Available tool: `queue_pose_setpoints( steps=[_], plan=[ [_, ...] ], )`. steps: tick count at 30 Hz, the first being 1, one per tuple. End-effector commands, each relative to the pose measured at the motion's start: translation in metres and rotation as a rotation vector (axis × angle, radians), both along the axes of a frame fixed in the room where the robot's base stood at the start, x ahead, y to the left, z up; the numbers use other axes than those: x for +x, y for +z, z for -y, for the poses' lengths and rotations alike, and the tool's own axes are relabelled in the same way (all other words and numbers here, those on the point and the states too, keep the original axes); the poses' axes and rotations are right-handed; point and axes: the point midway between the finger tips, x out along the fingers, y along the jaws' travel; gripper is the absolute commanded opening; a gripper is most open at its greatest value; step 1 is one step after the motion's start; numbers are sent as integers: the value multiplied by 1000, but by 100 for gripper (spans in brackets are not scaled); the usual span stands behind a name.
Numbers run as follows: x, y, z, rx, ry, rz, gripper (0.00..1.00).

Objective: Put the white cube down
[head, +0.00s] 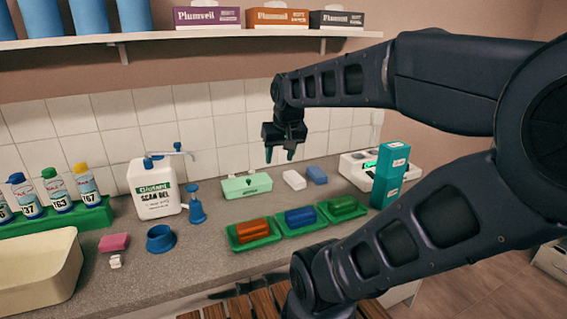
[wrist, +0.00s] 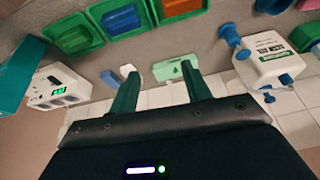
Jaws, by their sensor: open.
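A small white cube (head: 116,261) rests on the grey counter at the front left, just below a pink block; it looks like it may be two small pieces close together. I do not make it out in the wrist view. My gripper (head: 280,153) is open and empty, raised above the back of the counter, far to the right of the cube. Its two green fingers also show spread apart in the wrist view (wrist: 160,82). A longer white block (head: 294,180) lies on the counter below and right of my gripper; it shows in the wrist view (wrist: 128,70).
Around the cube are the pink block (head: 114,242), a cream basin (head: 38,285) and a blue ring-like cup (head: 160,239). A gel bottle (head: 154,190), a pale green box (head: 246,187), green trays (head: 253,243) with coloured blocks and a teal box stack (head: 390,175) stand about.

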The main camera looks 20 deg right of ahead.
Motion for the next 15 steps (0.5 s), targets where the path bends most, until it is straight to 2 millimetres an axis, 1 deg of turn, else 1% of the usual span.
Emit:
queue_pose_setpoints(
  steps=[1, 3, 6, 9, 15],
  plan=[
    [-11, -2, -1, -7, 16, 8, 48],
    [-21, -5, -2, -15, 34, 11, 48],
    [-30, -8, -3, -22, 51, 15, 48],
    [-34, -10, -3, -25, 59, 16, 48],
    [-34, -10, -3, -25, 60, 16, 48]
  ],
)
